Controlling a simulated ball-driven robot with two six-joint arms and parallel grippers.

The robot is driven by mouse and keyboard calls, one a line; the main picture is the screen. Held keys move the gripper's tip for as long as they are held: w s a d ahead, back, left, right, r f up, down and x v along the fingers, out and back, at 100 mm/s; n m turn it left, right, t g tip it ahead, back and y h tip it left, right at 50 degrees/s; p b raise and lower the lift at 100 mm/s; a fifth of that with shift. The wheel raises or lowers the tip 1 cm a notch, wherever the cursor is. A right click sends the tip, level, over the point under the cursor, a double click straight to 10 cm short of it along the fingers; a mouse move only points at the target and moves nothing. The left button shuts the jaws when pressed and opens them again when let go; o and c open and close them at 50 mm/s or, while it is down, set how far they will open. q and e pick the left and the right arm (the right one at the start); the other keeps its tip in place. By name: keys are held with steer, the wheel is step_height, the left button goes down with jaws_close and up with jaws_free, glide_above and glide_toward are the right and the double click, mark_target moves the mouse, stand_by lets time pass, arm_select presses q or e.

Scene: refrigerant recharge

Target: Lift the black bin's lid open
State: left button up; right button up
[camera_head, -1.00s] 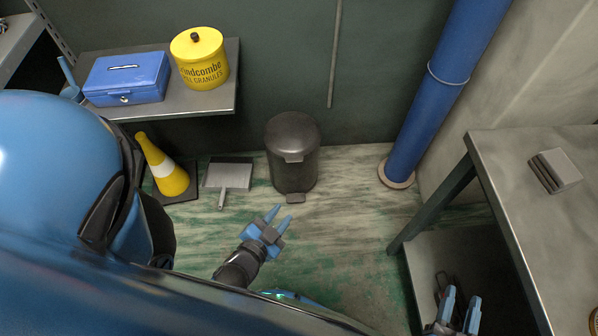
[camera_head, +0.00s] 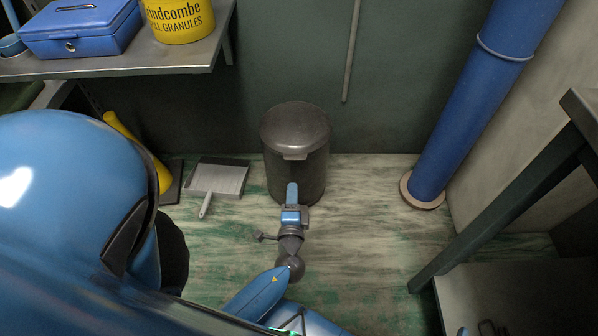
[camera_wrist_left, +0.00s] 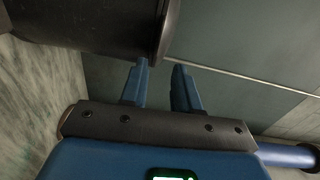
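The black bin (camera_head: 297,178) stands upright on the floor against the dark wall. Its domed lid (camera_head: 295,124) is down, with a small tab at the front. My left gripper (camera_head: 291,190) is in front of the bin, just below the lid's front tab. In the left wrist view its two blue fingers (camera_wrist_left: 160,68) are apart with nothing between them. The bin (camera_wrist_left: 90,22) fills the upper left there, and its lid rim lies close to the left fingertip; I cannot tell whether they touch. A blue tip of my right gripper (camera_head: 462,331) shows at the bottom edge.
A grey dustpan (camera_head: 217,178) and a yellow cone (camera_head: 135,145) are left of the bin. A shelf (camera_head: 190,62) holds a blue cash box (camera_head: 80,27) and yellow tub (camera_head: 180,18). A blue pipe (camera_head: 470,110) stands right. Bare floor lies between bin and pipe.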

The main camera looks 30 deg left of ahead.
arm_select(q)
steer(key=b+x, duration=0.3)
steer(key=x, duration=0.9)
steer(key=shift+d+f, duration=0.1)
steer(key=shift+d, duration=0.15)
arm_select(e)
step_height(320, 180, down, 4)
steer(key=shift+w+r, duration=0.15)
arm_select(q)
steer(key=shift+c, duration=0.5)
jaws_close()
